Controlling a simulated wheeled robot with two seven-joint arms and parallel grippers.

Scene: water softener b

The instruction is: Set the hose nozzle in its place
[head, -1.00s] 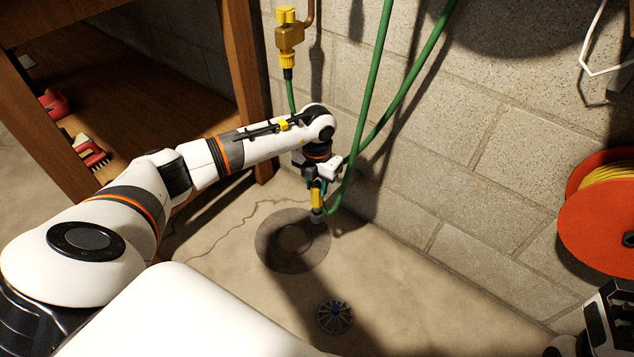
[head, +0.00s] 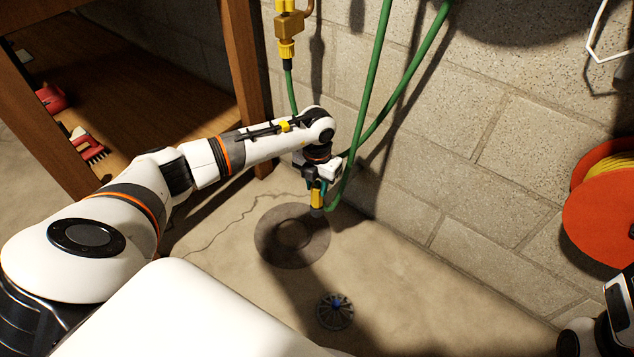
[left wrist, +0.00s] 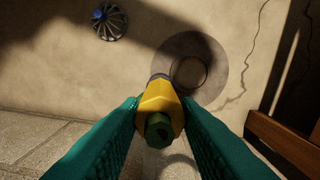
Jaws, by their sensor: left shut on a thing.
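The hose nozzle (head: 317,197) is yellow with a grey tip and hangs about upright, tip down, over the floor. My left gripper (head: 316,184) is shut on it. In the left wrist view the nozzle (left wrist: 158,104) sits between the two teal fingers, with its green rear end toward the camera. Beyond its tip lies a round dark disc on the floor (left wrist: 186,70), which also shows in the head view (head: 274,253). The gap between tip and floor is hard to judge. My right gripper is not clearly in view.
A green hose (head: 375,80) loops down beside my left gripper. A brass and yellow tap (head: 288,30) is on the block wall (head: 500,140). An orange reel (head: 600,215) is at the right, a wooden shelf (head: 150,80) at the left.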

